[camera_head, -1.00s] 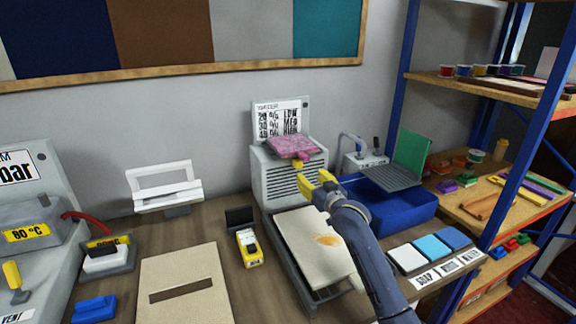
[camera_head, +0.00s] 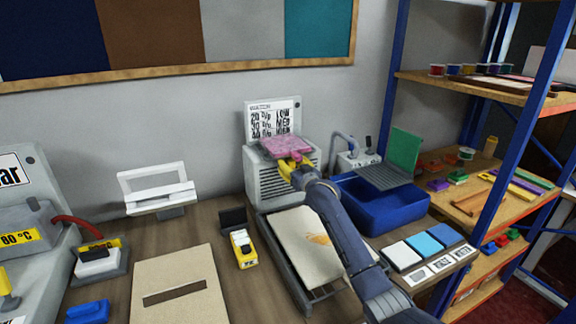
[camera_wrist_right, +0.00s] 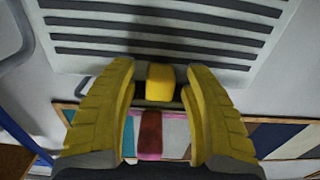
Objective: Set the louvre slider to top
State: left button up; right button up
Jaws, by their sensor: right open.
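The louvre unit (camera_head: 268,187) is a pale box with dark horizontal slats, standing against the back wall. Its slider knob is a small yellow block (camera_wrist_right: 160,82) in a dark slot beside the slats in the right wrist view. My right gripper (camera_head: 291,165) is at the upper front of the unit, and its yellow fingers hide most of the knob in the head view. In the right wrist view the open fingers stand on either side of the knob, with a gap on each side. My left gripper is not in view.
A pink pad (camera_head: 286,147) lies on the unit, with a printed sign (camera_head: 272,118) behind it. A tray with a stained pale sheet (camera_head: 300,240) lies under my right arm. A blue bin (camera_head: 385,212) stands right of the unit. A yellow meter (camera_head: 242,248) lies left.

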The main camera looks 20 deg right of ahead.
jog(key=shift+c, duration=0.6)
grip_shut()
jog(key=shift+d, duration=0.1)
jog(key=shift+w+d, duration=0.15)
jog(key=shift+d, duration=0.9)
jog(key=shift+w+d, duration=0.15)
jog(key=shift+d, duration=0.9)
jog(key=shift+r, duration=0.1)
jog(key=shift+o, duration=0.6)
grip_release()
jog(key=shift+d, duration=0.1)
jog(key=s+d, duration=0.1)
jog(key=s, duration=1)
jog(key=shift+s+d, duration=0.35)
jog(key=shift+s, duration=0.05)
